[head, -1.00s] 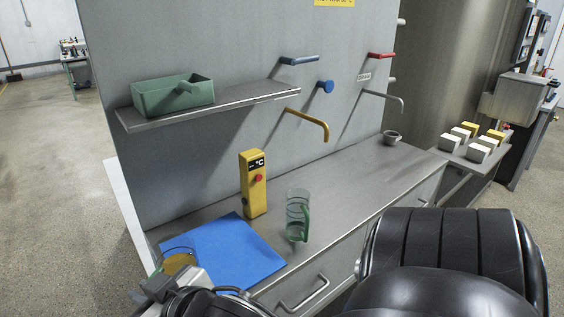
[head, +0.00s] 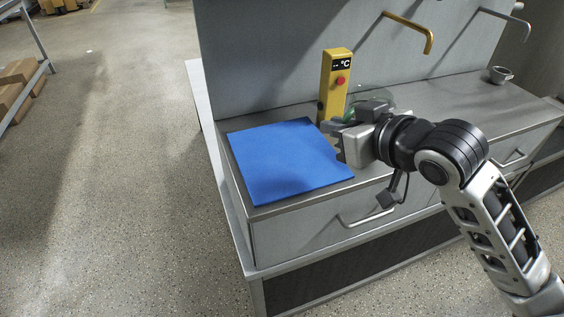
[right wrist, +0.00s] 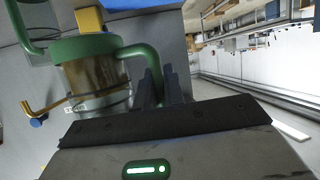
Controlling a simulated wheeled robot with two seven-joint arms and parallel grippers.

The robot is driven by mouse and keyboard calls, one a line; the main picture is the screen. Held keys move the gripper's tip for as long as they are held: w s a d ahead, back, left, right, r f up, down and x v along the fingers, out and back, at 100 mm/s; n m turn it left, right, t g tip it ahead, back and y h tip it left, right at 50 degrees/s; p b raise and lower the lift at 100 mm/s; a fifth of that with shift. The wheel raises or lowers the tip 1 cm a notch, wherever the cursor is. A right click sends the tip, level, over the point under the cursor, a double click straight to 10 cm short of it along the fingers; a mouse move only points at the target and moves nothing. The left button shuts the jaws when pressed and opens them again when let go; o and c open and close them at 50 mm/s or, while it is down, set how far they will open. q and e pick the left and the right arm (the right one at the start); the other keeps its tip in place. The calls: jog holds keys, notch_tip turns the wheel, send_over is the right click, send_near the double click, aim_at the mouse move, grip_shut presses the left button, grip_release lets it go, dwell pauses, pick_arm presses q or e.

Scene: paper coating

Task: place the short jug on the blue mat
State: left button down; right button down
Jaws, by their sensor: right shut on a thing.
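The blue mat (head: 285,160) lies bare on the left end of the grey counter. My right gripper (head: 335,130) is just past the mat's right edge, in front of the yellow °C device (head: 338,80). In the right wrist view it (right wrist: 155,86) is shut on the green handle of a short glass jug (right wrist: 92,75) with a green band and brownish contents. A second green-tinted glass jug (head: 378,96) stands behind my wrist, mostly hidden. My left gripper is out of view.
A small grey cup (head: 501,75) stands far right on the counter (head: 450,100). A yellow tap (head: 415,30) sticks out from the wall above. The drawer handle (head: 365,215) is on the counter's front. The mat's top is free.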

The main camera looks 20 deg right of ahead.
jog(key=shift+w+a+f+b, duration=0.3)
jog(key=shift+w+a+f, duration=1.3)
jog(key=shift+f, duration=0.5)
jog(key=shift+w+a+f+b, duration=0.25)
jog(key=shift+w+a+f, duration=1.3)
jog(key=shift+f, duration=0.5)
jog(key=shift+w+a+f+b, duration=0.3)
jog(key=shift+w+a+f, duration=1.3)
jog(key=shift+f, duration=0.5)
jog(key=shift+f, duration=0.1)
jog(key=c, duration=1.5)
grip_release()
